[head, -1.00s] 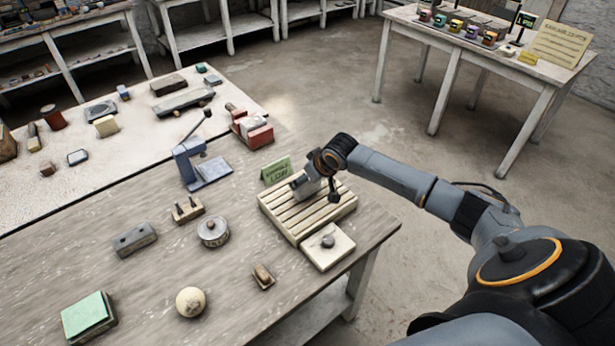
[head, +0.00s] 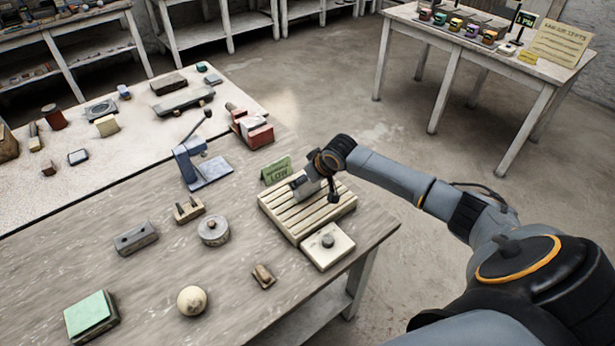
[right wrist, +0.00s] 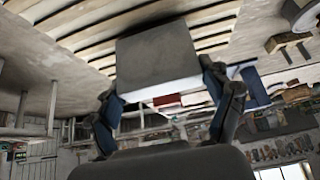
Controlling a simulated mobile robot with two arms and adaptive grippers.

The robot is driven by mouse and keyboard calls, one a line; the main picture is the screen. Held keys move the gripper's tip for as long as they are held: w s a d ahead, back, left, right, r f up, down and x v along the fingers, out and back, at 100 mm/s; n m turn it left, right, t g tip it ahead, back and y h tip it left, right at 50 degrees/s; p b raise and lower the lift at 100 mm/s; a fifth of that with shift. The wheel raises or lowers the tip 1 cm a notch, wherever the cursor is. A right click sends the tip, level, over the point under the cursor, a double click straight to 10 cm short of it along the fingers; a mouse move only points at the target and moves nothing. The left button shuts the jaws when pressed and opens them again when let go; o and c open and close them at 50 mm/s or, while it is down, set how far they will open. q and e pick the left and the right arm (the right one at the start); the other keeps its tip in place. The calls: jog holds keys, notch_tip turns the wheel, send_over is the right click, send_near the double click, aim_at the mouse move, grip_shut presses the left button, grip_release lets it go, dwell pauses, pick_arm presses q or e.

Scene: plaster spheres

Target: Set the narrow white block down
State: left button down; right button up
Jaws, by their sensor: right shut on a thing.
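My right gripper (right wrist: 163,95) is shut on the narrow white block (right wrist: 158,60), with one finger on each side of it. In the right wrist view the block's broad face looks grey and its near edge white. In the head view my right gripper (head: 306,187) is over the slatted wooden rack (head: 285,222), near its back left part. The rack's pale slats (right wrist: 75,25) show right behind the block in the right wrist view. I cannot tell whether the block touches them. My left gripper is not in view.
A green sign (head: 277,170) stands just behind the rack. A square white slab with a knob (head: 328,246) sits against its front. A blue press (head: 199,165), a round tin (head: 213,230) and a pale ball (head: 192,300) stand to the left. The rack's front slats are bare.

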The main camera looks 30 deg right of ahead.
jog(key=shift+f+b, duration=0.3)
jog(key=shift+f, duration=0.3)
dwell(0.7)
jog(key=o, duration=1.5)
jog(key=shift+o, duration=0.5)
jog(key=shift+f, duration=0.1)
jog(key=shift+r+p, duration=2.1)
jog(key=shift+p, duration=0.15)
jog(key=shift+s+f, duration=0.1)
